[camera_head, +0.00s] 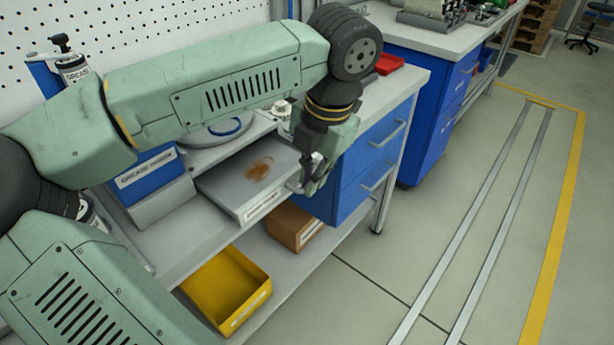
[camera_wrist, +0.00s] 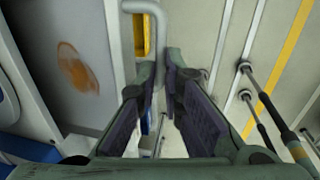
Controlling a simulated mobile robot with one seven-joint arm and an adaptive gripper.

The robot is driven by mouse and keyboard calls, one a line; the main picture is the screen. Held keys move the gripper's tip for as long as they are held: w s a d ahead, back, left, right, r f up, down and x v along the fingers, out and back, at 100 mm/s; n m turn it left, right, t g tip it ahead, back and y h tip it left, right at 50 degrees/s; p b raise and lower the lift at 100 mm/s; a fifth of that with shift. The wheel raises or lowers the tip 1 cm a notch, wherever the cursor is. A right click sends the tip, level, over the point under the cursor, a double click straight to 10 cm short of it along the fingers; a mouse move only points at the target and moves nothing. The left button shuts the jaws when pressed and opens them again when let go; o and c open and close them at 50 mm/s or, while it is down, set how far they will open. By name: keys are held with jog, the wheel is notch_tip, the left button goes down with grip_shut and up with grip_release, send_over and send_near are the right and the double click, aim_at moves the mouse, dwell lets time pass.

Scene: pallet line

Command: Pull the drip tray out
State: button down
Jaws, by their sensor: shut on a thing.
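The drip tray (camera_head: 228,182) is a flat grey tray with a brown stain on top and a pale label on its front face. It sticks out from under the grey and blue machine on the bench. The tray also fills the left of the wrist view (camera_wrist: 100,35), with its grey looped handle (camera_wrist: 160,20) at the front. My gripper (camera_head: 308,184) is at the tray's front right, pointing down. In the wrist view its fingers (camera_wrist: 160,62) stand on either side of the handle and are shut on it. The grip point is partly hidden in the head view.
A yellow bin (camera_head: 228,290) and a cardboard box (camera_head: 290,224) are on the shelf below. Blue drawers with bar handles (camera_head: 372,150) stand close to the right of my gripper. The floor (camera_head: 455,190) in front is clear.

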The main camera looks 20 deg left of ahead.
jog(key=shift+s+d, duration=0.25)
jog(key=shift+d, duration=0.45)
jog(key=c, duration=1.7)
grip_release()
jog(key=shift+a, duration=0.1)
